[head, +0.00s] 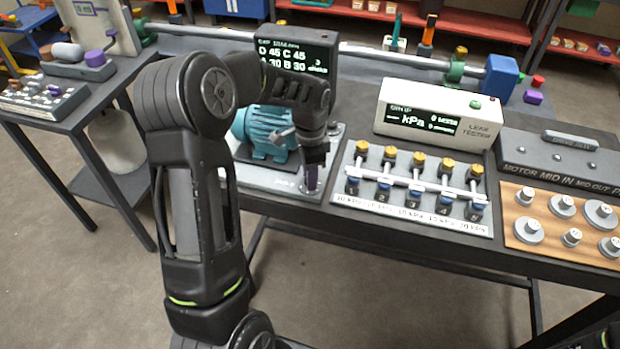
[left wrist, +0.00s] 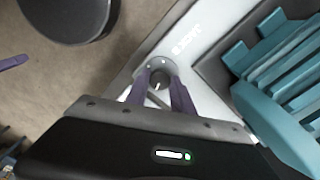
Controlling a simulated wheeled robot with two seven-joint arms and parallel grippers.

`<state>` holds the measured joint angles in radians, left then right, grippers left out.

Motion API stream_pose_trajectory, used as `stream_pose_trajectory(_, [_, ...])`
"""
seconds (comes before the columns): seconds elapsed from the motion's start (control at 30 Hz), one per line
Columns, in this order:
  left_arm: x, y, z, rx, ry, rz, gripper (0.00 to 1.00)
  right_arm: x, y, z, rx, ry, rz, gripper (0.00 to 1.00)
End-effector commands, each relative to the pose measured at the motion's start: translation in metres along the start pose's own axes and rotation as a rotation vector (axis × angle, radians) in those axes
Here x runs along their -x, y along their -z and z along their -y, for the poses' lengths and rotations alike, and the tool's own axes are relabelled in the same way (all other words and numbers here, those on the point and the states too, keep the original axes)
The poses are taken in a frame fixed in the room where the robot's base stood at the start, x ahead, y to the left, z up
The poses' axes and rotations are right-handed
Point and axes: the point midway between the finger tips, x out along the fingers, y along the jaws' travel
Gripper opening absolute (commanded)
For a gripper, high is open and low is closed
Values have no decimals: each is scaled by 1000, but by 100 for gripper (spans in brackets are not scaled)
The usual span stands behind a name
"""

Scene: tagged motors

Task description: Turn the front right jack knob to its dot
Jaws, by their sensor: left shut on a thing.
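The teal motor (head: 262,132) stands on a pale base plate (head: 262,180) in the head view; its ribbed side also shows in the wrist view (left wrist: 285,72). My left gripper (head: 311,185) points down at the plate's front right corner. In the left wrist view its purple fingers (left wrist: 160,88) are shut on the small grey jack knob (left wrist: 159,77), one on each side. The knob sits on a round grey collar with a small pale mark near its far edge. A light line shows on the knob; whether it meets a dot is too small to tell.
The display box (head: 297,50) stands behind the motor. To the right are a panel of numbered valves (head: 405,215), a white leak tester (head: 437,112) and a wooden board of knobs (head: 550,232). A side table (head: 95,110) stands left across a floor gap.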

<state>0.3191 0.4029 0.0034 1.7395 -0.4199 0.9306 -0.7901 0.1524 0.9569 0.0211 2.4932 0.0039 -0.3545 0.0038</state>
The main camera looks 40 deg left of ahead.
Motion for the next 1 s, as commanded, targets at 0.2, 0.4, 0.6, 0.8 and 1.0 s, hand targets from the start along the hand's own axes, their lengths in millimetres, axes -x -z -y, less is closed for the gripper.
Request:
stream_pose_trajectory(0.2, [-1, 1, 0, 202, 3, -2, 0, -10, 1, -3, 2, 3, -3, 36])
stream_pose_trajectory(0.4, [-1, 0, 0, 391, 3, -1, 0, -17, 2, -5, 4, 5, -4, 36])
stream_pose_trajectory(0.6, [0, 1, 0, 582, 2, -3, 0, -21, 3, -6, 5, 7, -6, 36])
stream_pose_trajectory(0.8, [0, 1, 0, 772, 2, -2, 0, -25, 3, -8, 6, 8, -7, 36])
stream_pose_trajectory(1.0, [0, 1, 0, 958, 2, -2, 0, -28, 3, -8, 6, 9, -8, 36])
